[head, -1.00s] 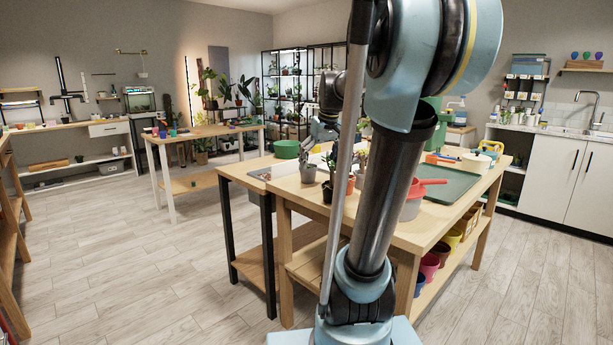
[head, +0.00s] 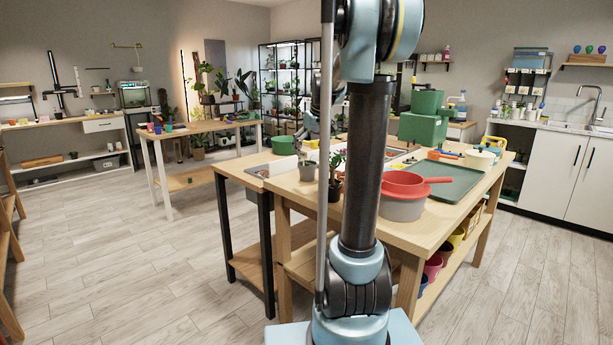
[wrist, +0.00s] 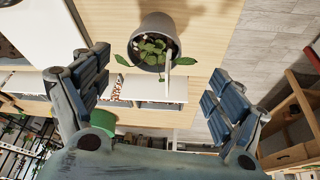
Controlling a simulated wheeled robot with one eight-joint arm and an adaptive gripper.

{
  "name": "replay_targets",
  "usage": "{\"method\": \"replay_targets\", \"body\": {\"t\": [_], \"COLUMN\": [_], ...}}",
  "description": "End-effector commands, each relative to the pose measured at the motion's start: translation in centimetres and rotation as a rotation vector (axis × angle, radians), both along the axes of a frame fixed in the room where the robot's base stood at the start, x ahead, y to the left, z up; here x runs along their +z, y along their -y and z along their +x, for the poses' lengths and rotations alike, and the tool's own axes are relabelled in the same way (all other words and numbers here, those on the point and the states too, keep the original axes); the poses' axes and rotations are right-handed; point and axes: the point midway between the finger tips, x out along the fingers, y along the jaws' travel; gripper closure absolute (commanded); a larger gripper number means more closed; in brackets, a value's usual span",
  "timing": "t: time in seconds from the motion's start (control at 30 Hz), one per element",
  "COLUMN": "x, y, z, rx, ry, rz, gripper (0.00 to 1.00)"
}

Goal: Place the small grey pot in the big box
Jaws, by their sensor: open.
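A small grey pot (head: 306,172) with a leafy plant stands upright on the near left part of the wooden table (head: 412,233). In the wrist view the grey pot (wrist: 160,22) appears at the top centre, ahead of the fingers and roughly between them. My gripper (wrist: 157,66) is open and empty, its two fingers spread wide on either side of the picture. The pot appears apart from both fingers. In the head view my arm hides most of the gripper. A large green box-like container (head: 422,128) stands at the table's far side; I cannot tell if it is the big box.
A dark pot with a plant (head: 335,190) stands right beside the grey pot. The floor at left is clear.

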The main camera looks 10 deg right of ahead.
Motion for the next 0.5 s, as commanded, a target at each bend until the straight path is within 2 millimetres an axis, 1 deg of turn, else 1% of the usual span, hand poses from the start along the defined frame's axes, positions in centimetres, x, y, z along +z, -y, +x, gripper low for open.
{"method": "replay_targets", "body": {"t": [0.03,0.1,0.2,0.5], "x": [-0.9,-1.9,-3.1,-4.9], "y": [-0.1,-0.3,-0.4,-0.4], "z": [0.4,0.8,1.3,2.0], "rx": [0.001,0.0,0.0,-0.002], "ry": [0.0,0.0,0.0,0.0], "rz": [0.0,0.0,0.0,0.0], "gripper": [0.12,0.12,0.12,0.12]}}
